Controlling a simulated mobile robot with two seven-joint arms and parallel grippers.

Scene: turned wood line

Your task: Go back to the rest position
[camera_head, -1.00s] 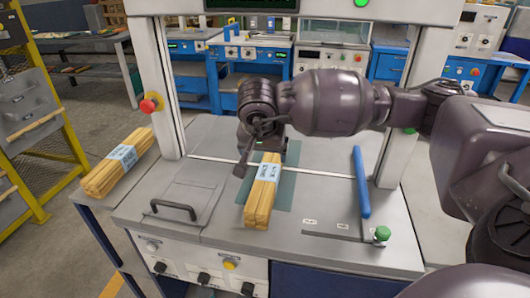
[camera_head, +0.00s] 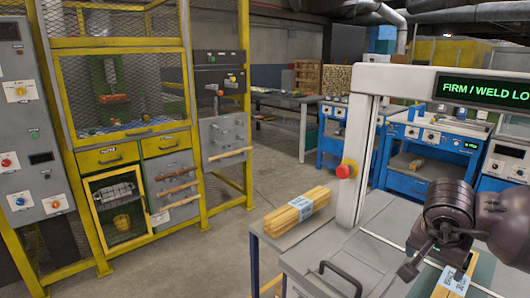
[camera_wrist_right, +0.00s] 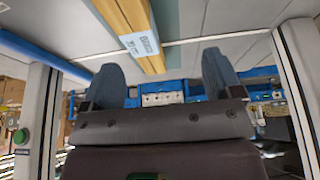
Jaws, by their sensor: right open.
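My right gripper (camera_head: 438,268) is at the lower right of the head view, above the table of the weld machine. A bundle of wooden sticks (camera_head: 450,284) with a pale label lies just below it, cut off by the frame edge. In the right wrist view the two fingers (camera_wrist_right: 164,78) stand wide apart with nothing between their tips. The same bundle (camera_wrist_right: 124,14) shows beyond them, resting on the machine's table. Whether a finger touches it I cannot tell. My left gripper is in neither view.
A second labelled bundle (camera_head: 297,212) lies on a side table left of the machine's post (camera_head: 357,160). A red button (camera_head: 346,169) sits on that post. A yellow caged cabinet (camera_head: 125,130) stands at the left. The floor between is clear.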

